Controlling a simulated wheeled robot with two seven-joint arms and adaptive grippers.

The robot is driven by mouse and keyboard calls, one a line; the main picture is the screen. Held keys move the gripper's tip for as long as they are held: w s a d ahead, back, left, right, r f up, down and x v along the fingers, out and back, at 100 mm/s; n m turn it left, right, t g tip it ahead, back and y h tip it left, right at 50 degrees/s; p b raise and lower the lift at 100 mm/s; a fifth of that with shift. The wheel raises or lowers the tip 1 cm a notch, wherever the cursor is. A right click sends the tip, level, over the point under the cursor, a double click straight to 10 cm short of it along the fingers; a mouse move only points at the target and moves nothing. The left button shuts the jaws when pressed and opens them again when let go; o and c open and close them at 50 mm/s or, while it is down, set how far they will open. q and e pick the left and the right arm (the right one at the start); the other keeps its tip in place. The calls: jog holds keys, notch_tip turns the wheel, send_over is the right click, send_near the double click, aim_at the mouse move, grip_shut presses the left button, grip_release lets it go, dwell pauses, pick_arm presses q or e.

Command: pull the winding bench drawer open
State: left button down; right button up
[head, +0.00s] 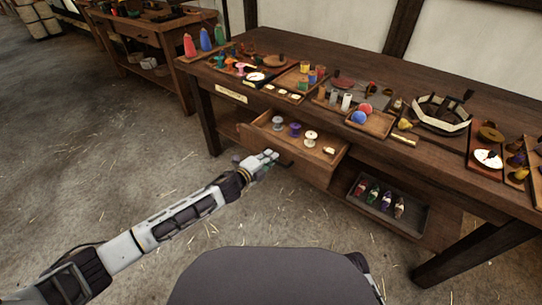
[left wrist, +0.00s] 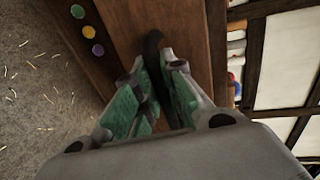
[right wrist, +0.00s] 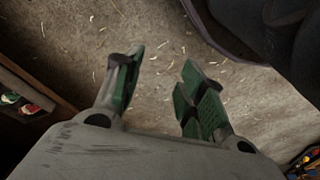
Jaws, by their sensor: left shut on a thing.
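The winding bench (head: 440,165) is a long brown wooden table along the wall. Its drawer (head: 312,170) stands out from the bench front, pulled open, with a few spools (head: 295,129) showing inside. My left gripper (head: 264,160) is at the drawer's front face. In the left wrist view its green-padded fingers (left wrist: 158,80) are closed around the dark handle (left wrist: 153,42), which is partly hidden between them. My right gripper (right wrist: 160,75) shows in the right wrist view, its fingers apart and empty above the floor.
The bench top holds trays of spools, balls and tools, among them a blue ball (head: 359,118). A tray of coloured bobbins (head: 379,196) sits on the lower shelf, right of the drawer. Another bench (head: 150,40) stands back left. The straw-strewn floor (head: 90,150) is clear.

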pick_arm(q)
jog(key=shift+f+p+v, duration=0.25)
jog(key=shift+p+v, duration=0.25)
jog(key=shift+v, duration=0.65)
jog(key=shift+f+p+v, duration=0.2)
jog(key=shift+p+v, duration=0.25)
jog(key=shift+v, duration=0.7)
pick_arm(e)
notch_tip(320, 180, down, 6)
jog(key=d, duration=0.1)
jog(key=shift+s, duration=0.15)
pick_arm(q)
jog(key=shift+s+f, duration=0.1)
pick_arm(e)
jog(key=shift+d, duration=0.1)
pick_arm(q)
jog(key=c, duration=1.5)
grip_release()
jog(key=shift+a, duration=0.1)
jog(key=shift+v, duration=5.9)
